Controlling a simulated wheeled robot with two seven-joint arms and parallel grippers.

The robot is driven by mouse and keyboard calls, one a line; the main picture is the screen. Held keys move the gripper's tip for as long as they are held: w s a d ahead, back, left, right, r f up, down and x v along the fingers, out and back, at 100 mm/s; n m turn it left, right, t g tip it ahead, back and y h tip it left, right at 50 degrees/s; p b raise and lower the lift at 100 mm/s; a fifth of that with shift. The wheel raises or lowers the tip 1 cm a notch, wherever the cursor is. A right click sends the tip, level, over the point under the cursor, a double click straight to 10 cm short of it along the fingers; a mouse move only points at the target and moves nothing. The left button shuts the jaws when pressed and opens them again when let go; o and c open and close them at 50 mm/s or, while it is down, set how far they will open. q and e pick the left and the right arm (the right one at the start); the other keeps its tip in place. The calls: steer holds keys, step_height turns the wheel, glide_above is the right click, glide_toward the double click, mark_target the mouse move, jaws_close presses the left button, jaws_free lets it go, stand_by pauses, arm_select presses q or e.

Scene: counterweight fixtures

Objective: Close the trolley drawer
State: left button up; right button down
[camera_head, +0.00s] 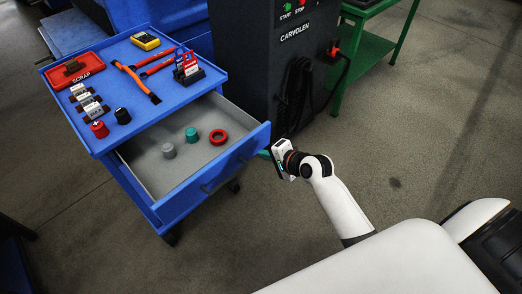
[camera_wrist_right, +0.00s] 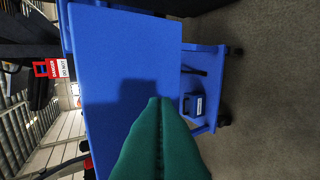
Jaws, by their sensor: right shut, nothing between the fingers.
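The blue trolley (camera_head: 130,142) stands at the left of the head view. Its drawer (camera_head: 236,167) is pulled out toward the lower right, with a bar handle on its blue front. My right gripper (camera_head: 267,154) is just right of the drawer front's right end, shut and empty. In the right wrist view its green fingers (camera_wrist_right: 160,101) are together before a flat blue trolley panel (camera_wrist_right: 125,60), on which a shadow falls. I cannot tell if they touch anything. My left gripper is out of view.
In the drawer lie a grey knob (camera_head: 168,151), a teal knob (camera_head: 191,134) and a red ring (camera_head: 219,137). Tools and a red scrap tray (camera_head: 76,70) are on the trolley top. A dark machine (camera_head: 250,60) stands behind; floor is clear at right.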

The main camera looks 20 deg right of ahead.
steer(key=shift+w+a, duration=0.2)
steer(key=shift+w, duration=0.3)
steer(key=shift+w+a, duration=0.2)
steer(key=shift+w, duration=0.3)
